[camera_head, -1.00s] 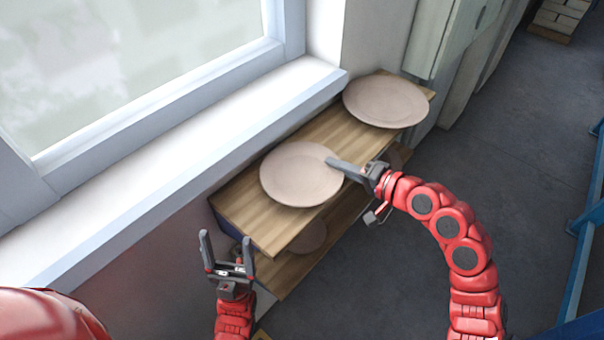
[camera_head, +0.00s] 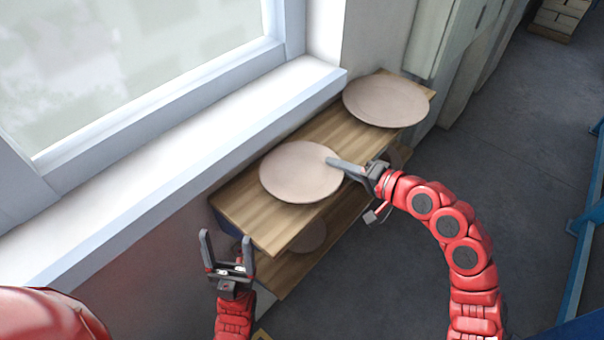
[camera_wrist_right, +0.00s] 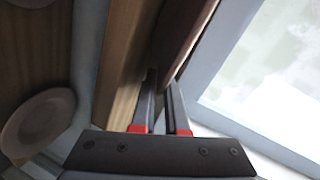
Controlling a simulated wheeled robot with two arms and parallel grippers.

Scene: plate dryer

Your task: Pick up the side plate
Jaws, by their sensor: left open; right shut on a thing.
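The side plate (camera_head: 298,174) is a round, pale pinkish-beige plate at the near part of the upper wooden shelf. My right gripper (camera_head: 336,163) is shut on its right rim. One finger lies over the top of the plate; the other is hidden below it in the head view. The right wrist view shows both fingers (camera_wrist_right: 162,100) close together, with dark brown surfaces beyond them. I cannot tell whether the plate touches the shelf. My left gripper (camera_head: 227,240) is open and empty, in front of the shelf's near left corner.
A second plate (camera_head: 386,101) lies at the far end of the upper shelf (camera_head: 262,215). Part of another plate (camera_head: 311,236) shows on the lower shelf (camera_head: 283,271). A white window sill (camera_head: 190,160) runs along the left. The grey floor (camera_head: 500,150) at right is open.

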